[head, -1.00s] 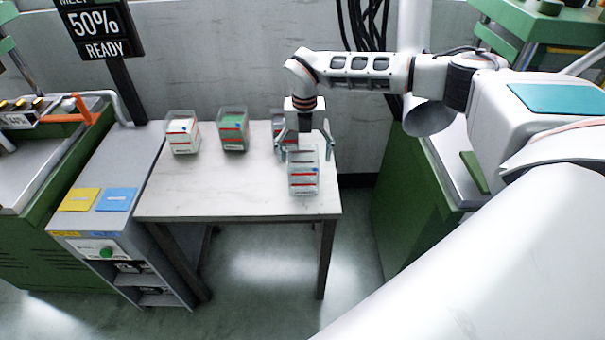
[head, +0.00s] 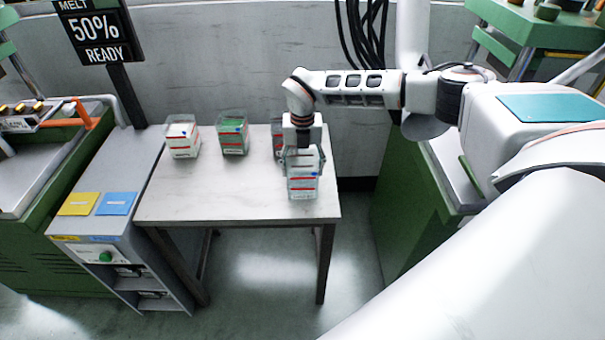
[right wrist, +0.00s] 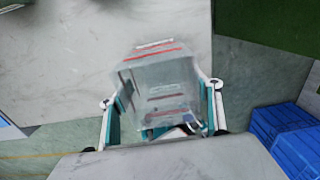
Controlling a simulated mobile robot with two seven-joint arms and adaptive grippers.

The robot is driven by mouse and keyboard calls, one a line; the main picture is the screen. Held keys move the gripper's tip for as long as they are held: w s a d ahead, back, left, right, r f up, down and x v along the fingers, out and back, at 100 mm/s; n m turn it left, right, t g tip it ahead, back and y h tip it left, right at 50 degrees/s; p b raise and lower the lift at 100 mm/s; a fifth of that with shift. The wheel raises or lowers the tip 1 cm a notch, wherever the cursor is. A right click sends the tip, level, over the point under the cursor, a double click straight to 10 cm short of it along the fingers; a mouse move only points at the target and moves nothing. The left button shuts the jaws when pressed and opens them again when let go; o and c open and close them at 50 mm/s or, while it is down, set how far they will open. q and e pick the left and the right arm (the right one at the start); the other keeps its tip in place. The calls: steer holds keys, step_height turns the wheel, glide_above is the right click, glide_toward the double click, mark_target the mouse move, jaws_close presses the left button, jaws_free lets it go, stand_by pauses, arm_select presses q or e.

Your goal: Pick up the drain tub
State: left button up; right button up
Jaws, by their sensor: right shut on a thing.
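A clear tub with a white label, red stripes and a blue dot (head: 302,186) stands upright at the front right of the table. It also shows in the right wrist view (right wrist: 160,82), between the teal-padded fingers. The label is too small to read, so I cannot confirm from it that this is the drain tub. My right gripper (head: 303,160) reaches down over this tub from behind and is shut on its sides. The tub appears to rest on the table. My left gripper is not in view.
On the table (head: 225,195), a tub with whitish contents (head: 183,140) and a green-filled tub (head: 233,137) stand at the back left. Another tub (head: 278,140) is partly hidden behind my gripper. Blue crates (right wrist: 285,135) show at the right in the wrist view.

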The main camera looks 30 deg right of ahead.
steer(key=shift+r, duration=0.1)
step_height(320, 180, up, 20)
steer(key=s+a+f+m, duration=0.1)
steer(key=s+a+m, duration=0.5)
steer(key=m, duration=0.9)
steer(key=s+a+m, duration=0.6)
steer(key=s+m, duration=0.1)
steer(key=m, duration=0.8)
steer(key=f, duration=0.5)
steer(key=shift+w+a+f, duration=0.15)
steer(key=shift+a+f, duration=0.05)
steer(key=shift+a, duration=0.05)
